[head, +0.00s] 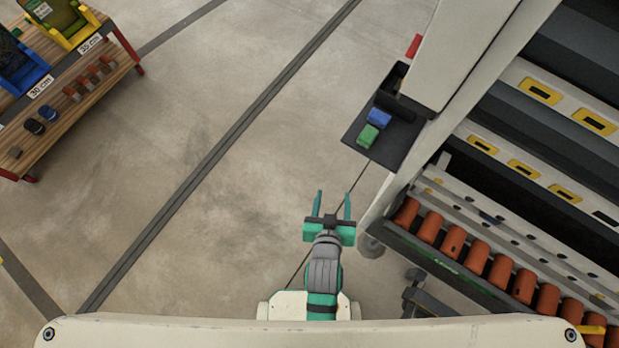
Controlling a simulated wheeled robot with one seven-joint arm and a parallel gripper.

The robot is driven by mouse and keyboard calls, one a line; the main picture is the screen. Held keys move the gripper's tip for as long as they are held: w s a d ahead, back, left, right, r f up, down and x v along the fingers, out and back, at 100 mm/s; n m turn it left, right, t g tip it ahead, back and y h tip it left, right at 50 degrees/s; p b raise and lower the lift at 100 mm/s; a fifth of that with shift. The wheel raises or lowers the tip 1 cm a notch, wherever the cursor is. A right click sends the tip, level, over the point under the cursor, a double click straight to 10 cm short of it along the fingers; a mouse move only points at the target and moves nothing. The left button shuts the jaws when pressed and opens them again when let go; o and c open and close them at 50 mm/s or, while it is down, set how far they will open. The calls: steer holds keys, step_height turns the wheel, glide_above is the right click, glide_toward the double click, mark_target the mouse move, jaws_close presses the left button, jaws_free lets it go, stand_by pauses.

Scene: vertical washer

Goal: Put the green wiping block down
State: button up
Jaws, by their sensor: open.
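The green wiping block (367,136) rests on a small dark shelf (405,148) fixed to the side of the pale machine. A blue block (380,117) sits right behind it on the same shelf. My gripper (332,193) is open and empty, with its two teal fingers apart over the floor. It is below and a little left of the shelf in the picture, clear of the green block and touching nothing that I can see.
The machine's pale post (468,68) and a rack of orange-brown cylinders (476,256) stand at the right. A wooden table (96,98) with blue and yellow bins is at the upper left. The floor between is clear.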

steer(key=s+a+r+t+y, duration=0.1)
steer(key=s+a+r+t, duration=0.1)
steer(key=s+r, duration=0.3)
steer(key=s+a+r+n+t, duration=0.1)
steer(key=s+a+r, duration=0.3)
steer(key=s, duration=0.6)
step_height(320, 180, up, 2)
steer(key=shift+a+r+t+y, duration=0.1)
steer(key=shift+a+t+y, duration=0.15)
steer(key=shift+t+y, duration=0.2)
